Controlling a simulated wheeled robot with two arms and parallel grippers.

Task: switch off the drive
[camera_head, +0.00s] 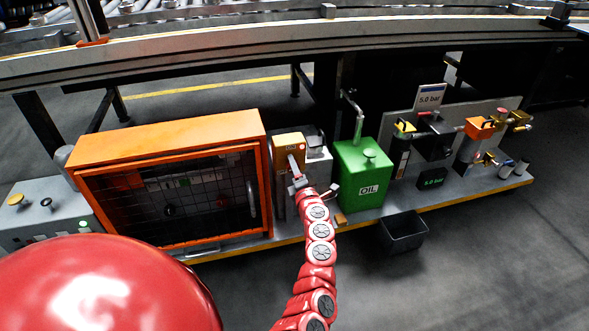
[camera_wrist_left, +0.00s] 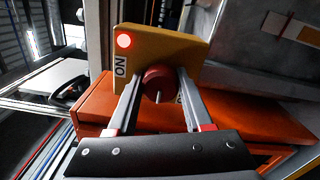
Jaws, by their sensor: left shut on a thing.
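The drive's switch box (camera_head: 288,143) is yellow-orange and stands between the orange cage and the green oil can. In the left wrist view its yellow face (camera_wrist_left: 185,48) carries a lit red lamp (camera_wrist_left: 124,41) and an ON label (camera_wrist_left: 120,67). A second label at the lower right is mostly hidden by a finger. My left gripper (camera_head: 294,168) is at the front of the box. In the wrist view its two fingers (camera_wrist_left: 159,80) are shut on the round red knob (camera_wrist_left: 158,86), one on each side. A pale mark shows on the knob's lower part. My right gripper is not in view.
An orange cage (camera_head: 165,140) with a mesh front stands close left of the switch. A green oil can (camera_head: 362,178) stands close right. A black bin (camera_head: 403,232) is on the floor. The conveyor rail (camera_head: 240,50) runs behind and above. The floor at the lower right is free.

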